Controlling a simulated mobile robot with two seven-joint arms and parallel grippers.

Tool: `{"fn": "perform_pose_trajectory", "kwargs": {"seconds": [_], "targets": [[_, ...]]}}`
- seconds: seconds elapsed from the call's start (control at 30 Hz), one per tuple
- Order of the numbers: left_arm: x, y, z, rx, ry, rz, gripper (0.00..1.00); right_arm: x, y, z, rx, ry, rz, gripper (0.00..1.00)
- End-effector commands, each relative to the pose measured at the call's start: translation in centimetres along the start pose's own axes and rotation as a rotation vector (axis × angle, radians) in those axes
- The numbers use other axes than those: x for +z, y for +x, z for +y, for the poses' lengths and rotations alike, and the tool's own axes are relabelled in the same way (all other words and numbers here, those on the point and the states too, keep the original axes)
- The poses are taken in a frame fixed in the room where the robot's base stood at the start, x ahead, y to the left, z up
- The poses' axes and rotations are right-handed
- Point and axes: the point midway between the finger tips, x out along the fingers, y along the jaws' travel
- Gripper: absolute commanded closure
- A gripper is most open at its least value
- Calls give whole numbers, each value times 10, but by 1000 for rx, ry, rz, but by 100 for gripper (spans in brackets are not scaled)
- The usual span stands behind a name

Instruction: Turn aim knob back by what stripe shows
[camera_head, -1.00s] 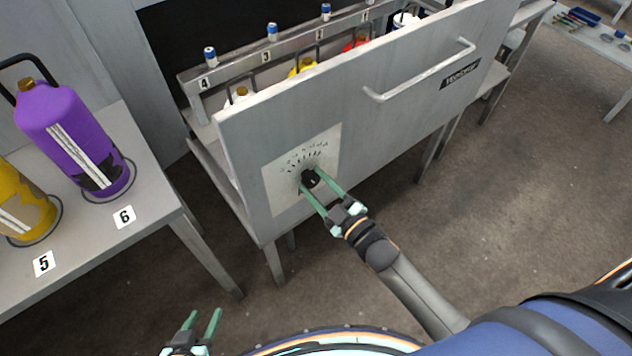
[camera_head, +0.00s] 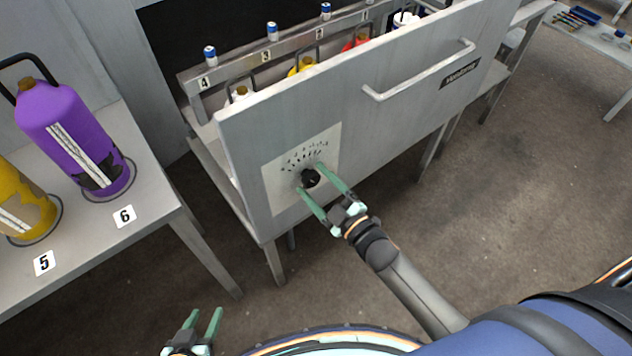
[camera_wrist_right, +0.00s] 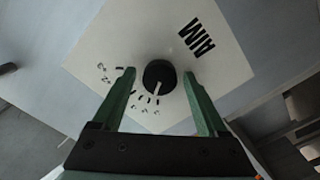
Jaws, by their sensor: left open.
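The black aim knob (camera_head: 310,178) sits on a white dial plate (camera_head: 277,187) on the front of the grey cabinet drawer. In the right wrist view the knob (camera_wrist_right: 159,75) shows a white pointer line towards the scale marks, and the plate reads AIM. My right gripper (camera_head: 327,187) is open, with its green fingers on either side of the knob and gaps between. The purple cylinder (camera_head: 66,128) and the yellow cylinder (camera_head: 20,200) each carry a whitish stripe. My left gripper (camera_head: 197,325) is open and empty at the lower left.
The purple and yellow cylinders stand in rings on a grey table (camera_head: 90,245), by labels 6 and 5. The open drawer (camera_head: 390,125) has a bar handle (camera_head: 425,75) and holds several cylinders behind its front. Bare floor (camera_head: 510,190) lies to the right.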

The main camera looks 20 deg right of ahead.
Motion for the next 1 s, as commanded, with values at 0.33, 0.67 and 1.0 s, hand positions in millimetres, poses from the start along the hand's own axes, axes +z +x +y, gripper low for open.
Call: {"fn": "perform_pose_trajectory", "kwargs": {"seconds": [0.33, 0.67, 1.0], "targets": [[0, 0, 0, 1, 0, 1, 50, 0, -2, 0, 0, 0, 0, 19], [-2, -1, 0, 0, -1, 1, 50, 0, -54, -1, -3, 1, -3, 19], [0, 0, -1, -3, -1, -1, 50, 1, -112, -1, -2, 1, -2, 19]]}}
